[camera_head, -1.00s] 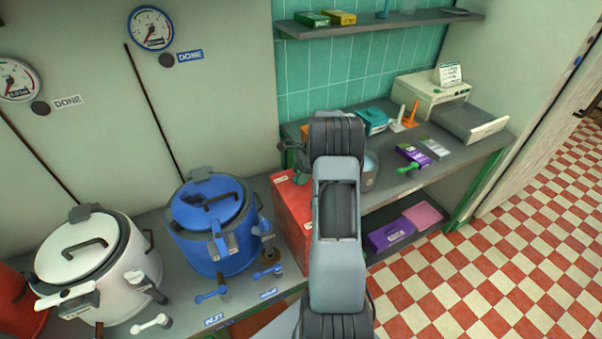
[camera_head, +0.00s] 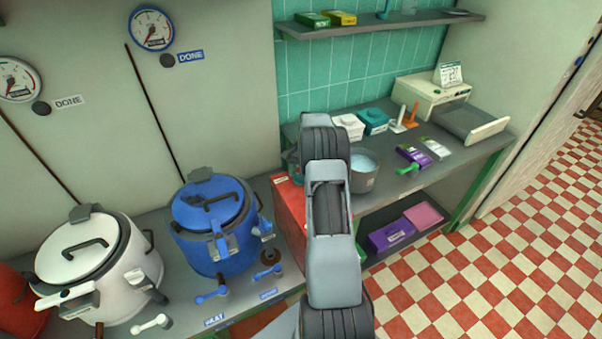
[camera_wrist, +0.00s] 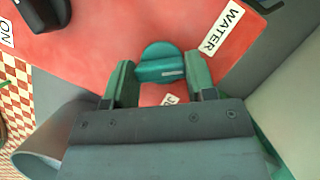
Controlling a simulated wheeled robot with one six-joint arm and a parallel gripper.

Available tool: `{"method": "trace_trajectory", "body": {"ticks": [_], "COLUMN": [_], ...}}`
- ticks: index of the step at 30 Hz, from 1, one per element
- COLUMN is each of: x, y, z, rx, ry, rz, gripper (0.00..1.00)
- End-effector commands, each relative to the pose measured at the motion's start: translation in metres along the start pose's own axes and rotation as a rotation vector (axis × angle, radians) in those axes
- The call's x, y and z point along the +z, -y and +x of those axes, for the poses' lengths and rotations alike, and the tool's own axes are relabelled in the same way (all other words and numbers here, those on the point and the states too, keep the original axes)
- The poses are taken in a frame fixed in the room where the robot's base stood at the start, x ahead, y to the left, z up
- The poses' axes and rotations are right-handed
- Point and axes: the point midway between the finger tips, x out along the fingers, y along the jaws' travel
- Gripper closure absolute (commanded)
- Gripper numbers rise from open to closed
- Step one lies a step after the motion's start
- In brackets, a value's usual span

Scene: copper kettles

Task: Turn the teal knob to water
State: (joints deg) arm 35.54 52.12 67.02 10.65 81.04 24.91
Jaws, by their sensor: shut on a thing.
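The teal knob (camera_wrist: 158,56) is on a red panel in the wrist view. It is round with a raised grip bar, and a pale mark shows near the bar's right end. My gripper (camera_wrist: 161,68) is shut on the knob, one finger at each end of the bar. A white WATER label (camera_wrist: 222,28) lies to the upper right of the knob. A second label (camera_wrist: 168,99) below the knob is partly hidden by my gripper. In the head view the red box (camera_head: 291,207) shows beside my arm; the knob is hidden there.
A black knob (camera_wrist: 43,12) and an ON label (camera_wrist: 6,29) are at the panel's left. A blue kettle (camera_head: 212,225) and a white kettle (camera_head: 92,262) stand left of the red box. A grey pot (camera_head: 364,172) stands close right of my arm.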

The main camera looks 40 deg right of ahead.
Motion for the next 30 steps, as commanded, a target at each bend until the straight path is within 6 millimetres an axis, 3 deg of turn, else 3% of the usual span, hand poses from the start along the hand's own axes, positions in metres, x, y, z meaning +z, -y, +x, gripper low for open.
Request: {"method": "trace_trajectory", "body": {"ticks": [12,27,28,30], "x": [0.0,0.0001,0.0001,0.0001], "y": [0.0004,0.0003,0.0003,0.0003], "z": [0.0001,0.0001,0.0001,0.0001], "rx": [0.052,0.058,0.058,0.057], "ry": [0.0,0.0,0.0,0.0], "rz": [-0.126,-0.137,-0.137,-0.137], "gripper": [0.73,0.73,0.46,0.39]}}
